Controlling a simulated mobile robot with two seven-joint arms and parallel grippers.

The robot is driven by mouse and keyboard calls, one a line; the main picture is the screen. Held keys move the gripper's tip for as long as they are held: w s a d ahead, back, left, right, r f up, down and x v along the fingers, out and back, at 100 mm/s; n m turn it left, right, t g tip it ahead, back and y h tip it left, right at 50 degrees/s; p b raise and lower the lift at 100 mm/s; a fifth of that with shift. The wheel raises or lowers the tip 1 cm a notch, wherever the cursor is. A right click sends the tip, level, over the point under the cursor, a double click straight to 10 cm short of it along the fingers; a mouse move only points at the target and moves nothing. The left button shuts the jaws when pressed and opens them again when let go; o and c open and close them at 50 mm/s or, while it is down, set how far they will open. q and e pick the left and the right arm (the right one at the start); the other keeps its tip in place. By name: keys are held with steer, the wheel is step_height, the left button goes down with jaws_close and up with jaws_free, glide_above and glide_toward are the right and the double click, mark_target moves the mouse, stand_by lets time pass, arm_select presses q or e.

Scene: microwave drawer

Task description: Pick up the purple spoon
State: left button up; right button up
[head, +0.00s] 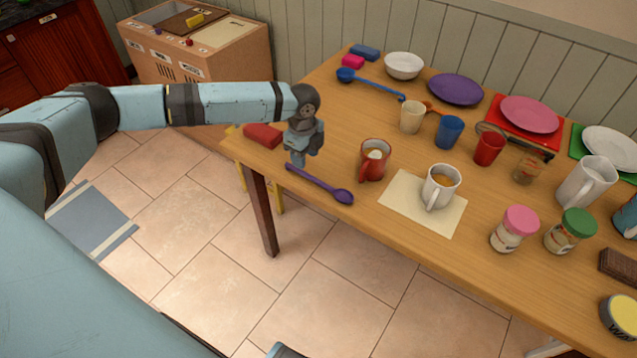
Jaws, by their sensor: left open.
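The purple spoon (321,184) lies on the wooden table (385,228) near its front left edge. Its bowl points right and its handle end points left toward my gripper. My left gripper (299,161) points down just above the handle end of the spoon. It is open, and its fingers look small and partly hidden by the wrist. Whether the fingers touch the handle cannot be told. My right gripper is not in view.
A red mug (374,161) stands just behind the spoon's bowl. A white mug (440,188) sits on a cream mat (396,204) to the right. A red block (262,135) lies left of the gripper. Cups, plates and jars fill the table's back and right.

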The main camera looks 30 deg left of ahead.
mark_target(307, 174)
arm_select(q)
steer(key=shift+s+d+f+b, duration=0.1)
steer(key=shift+d+f+b, duration=0.1)
steer(key=shift+f, duration=1.3)
steer(key=shift+s+d+f+b, duration=0.1)
steer(key=shift+d+f+b, duration=0.1)
steer(key=shift+f, duration=1.3)
jaws_close()
